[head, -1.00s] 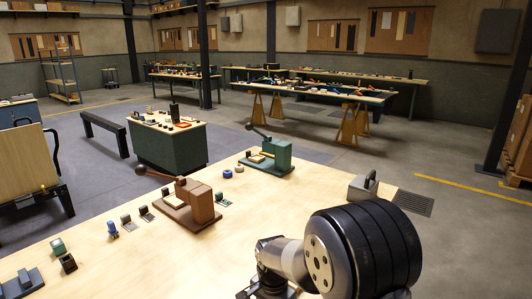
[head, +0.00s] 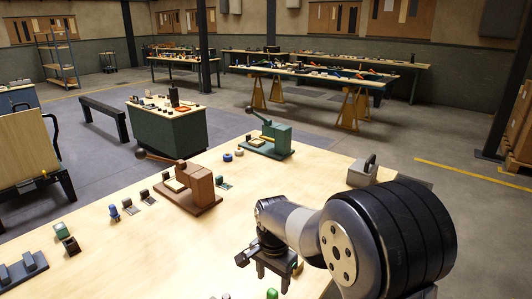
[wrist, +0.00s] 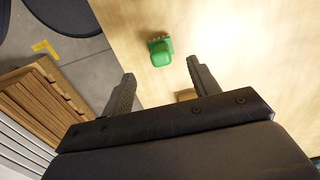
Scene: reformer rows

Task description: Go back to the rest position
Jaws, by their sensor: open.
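My gripper (head: 268,270) is open over the near part of the light wooden workbench (head: 110,258). In the wrist view its two fingers (wrist: 160,82) stand apart with nothing between their tips. A small green piece (wrist: 161,51) lies on the bench just beyond the fingertips in that view, apart from them. A green object also shows at the bottom edge of the head view (head: 272,294). My arm hides part of the bench's right side.
A brown lever press (head: 197,190) and a green lever press (head: 277,139) stand on the bench. A grey block with a handle (head: 362,172) sits at its right edge. Several small pieces lie along the left. The bench's middle is largely clear.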

